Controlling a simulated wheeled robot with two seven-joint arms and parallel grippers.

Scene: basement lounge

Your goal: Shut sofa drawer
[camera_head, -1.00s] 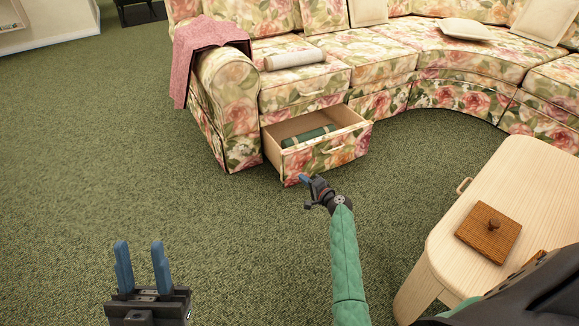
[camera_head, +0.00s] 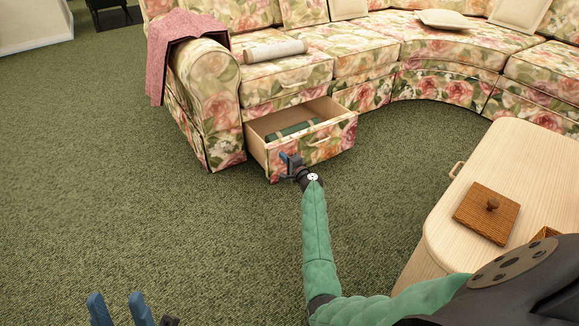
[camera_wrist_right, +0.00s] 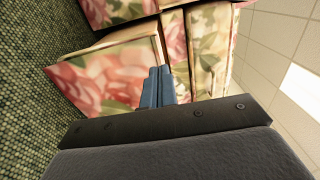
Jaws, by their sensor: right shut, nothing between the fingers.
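The sofa drawer (camera_head: 325,143) stands pulled out below the left seat of the floral sofa, its pale wooden inside showing. A dark green rolled item (camera_head: 292,131) lies in it. My right gripper (camera_head: 290,162) is shut and empty, at the left part of the drawer's floral front; in the wrist view its blue fingers (camera_wrist_right: 158,87) are together, close before the drawer front (camera_wrist_right: 105,75). I cannot tell if they touch it. My left gripper (camera_head: 118,308) is at the bottom left, open and empty, partly cut off by the frame edge.
A pink blanket (camera_head: 180,45) hangs over the sofa arm, and a pale roll (camera_head: 275,51) lies on the seat. The carpet at left is clear.

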